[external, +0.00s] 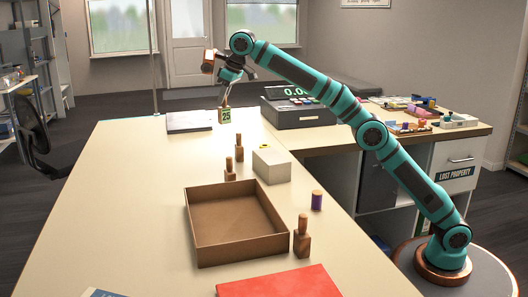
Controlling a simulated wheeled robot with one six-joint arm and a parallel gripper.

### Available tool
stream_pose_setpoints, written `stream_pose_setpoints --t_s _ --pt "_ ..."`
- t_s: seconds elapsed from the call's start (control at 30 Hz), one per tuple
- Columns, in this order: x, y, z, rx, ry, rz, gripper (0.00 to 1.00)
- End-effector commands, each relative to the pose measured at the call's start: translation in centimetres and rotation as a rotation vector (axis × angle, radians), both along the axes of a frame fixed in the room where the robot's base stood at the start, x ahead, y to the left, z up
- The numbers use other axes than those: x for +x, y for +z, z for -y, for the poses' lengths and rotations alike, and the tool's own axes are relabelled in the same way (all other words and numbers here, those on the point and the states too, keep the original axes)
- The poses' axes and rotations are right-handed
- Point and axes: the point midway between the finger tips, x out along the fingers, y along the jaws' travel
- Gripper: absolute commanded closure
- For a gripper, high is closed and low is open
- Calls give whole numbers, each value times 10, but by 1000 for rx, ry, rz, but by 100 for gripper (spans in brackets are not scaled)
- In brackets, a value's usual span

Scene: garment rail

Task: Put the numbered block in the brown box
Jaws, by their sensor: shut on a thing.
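The numbered block (226,116) is small, with a pale green-yellow face and the dark number 25. It is in the upper middle of the external view, near the far end of the long table. My gripper (226,104) points down from the arm and is shut on the block's top. I cannot tell whether the block is clear of the table. The brown box (278,243) is open-topped and shallow, and stands on the table nearer the camera. Its visible floor is empty.
Wooden stamps (239,150) and a white box (272,165) stand between the block and the brown box. A purple cylinder (316,200) and another stamp (301,238) stand right of the box. A cash register (305,105) is at right, a red folder (280,283) in front. The table's left side is clear.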

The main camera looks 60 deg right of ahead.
Motion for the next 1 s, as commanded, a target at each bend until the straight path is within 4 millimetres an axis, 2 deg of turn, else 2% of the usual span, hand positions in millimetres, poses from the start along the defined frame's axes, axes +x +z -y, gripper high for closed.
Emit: stream_pose_setpoints --t_s 0.03,0.1,0.37,0.6,0.8,1.0 --pt "-11 0 -25 0 32 0 100" --pt "-24 0 -52 0 71 0 100" --pt "-81 0 -152 0 215 0 100" --pt "-143 1 -237 0 348 0 100" --pt "-193 1 -293 0 443 1 100" --pt "-227 1 -326 0 503 1 100"
